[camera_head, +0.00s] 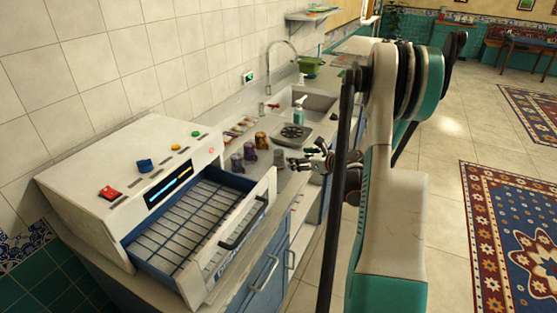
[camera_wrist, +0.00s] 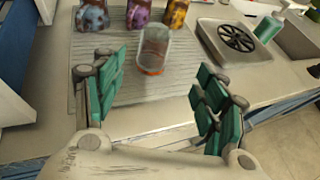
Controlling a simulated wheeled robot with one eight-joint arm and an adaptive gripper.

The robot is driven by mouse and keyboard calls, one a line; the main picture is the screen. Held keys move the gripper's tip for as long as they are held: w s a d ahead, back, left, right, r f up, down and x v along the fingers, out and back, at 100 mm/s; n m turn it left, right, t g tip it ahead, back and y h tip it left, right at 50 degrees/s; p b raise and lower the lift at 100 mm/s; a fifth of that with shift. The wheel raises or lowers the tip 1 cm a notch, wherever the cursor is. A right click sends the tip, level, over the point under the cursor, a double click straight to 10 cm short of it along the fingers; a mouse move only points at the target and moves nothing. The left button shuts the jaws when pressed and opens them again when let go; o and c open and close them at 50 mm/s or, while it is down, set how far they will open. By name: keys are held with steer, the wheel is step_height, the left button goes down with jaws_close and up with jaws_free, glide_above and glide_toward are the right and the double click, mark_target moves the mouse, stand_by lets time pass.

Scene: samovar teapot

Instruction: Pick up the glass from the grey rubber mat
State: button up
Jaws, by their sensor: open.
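A clear glass (camera_wrist: 154,46) with an orange-red band at its near end stands on the ribbed grey rubber mat (camera_wrist: 142,97) in the wrist view. In the head view the glass (camera_head: 279,158) is small, at the right of the patterned cups. My gripper (camera_wrist: 161,70) is open and empty, its teal-padded fingers apart to the left and right of the glass. The glass is a little beyond the fingertips, in line with the gap. In the head view my gripper (camera_head: 318,157) is over the counter, to the right of the glass.
A blue-brown cup (camera_wrist: 91,16), a purple cup (camera_wrist: 138,12) and a yellow cup (camera_wrist: 175,13) stand behind the glass. A grey burner plate (camera_wrist: 206,34) and a soap bottle (camera_wrist: 268,29) are to the right. A white machine with an open drawer (camera_head: 242,232) stands left.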

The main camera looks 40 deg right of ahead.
mark_target(283, 158)
steer(key=b+x, duration=0.1)
steer(key=x, duration=0.6)
steer(key=shift+w+a+f, duration=0.1)
steer(key=x, duration=0.1)
steer(key=b+x, duration=0.1)
steer(key=x, duration=0.1)
steer(key=b+x, duration=0.1)
steer(key=shift+w+a+f, duration=0.15)
steer(key=shift+a+f, duration=0.15)
steer(key=shift+a, duration=0.1)
steer(key=shift+w+b, duration=0.3)
steer(key=shift+w, duration=0.05)
steer(key=c, duration=1.2)
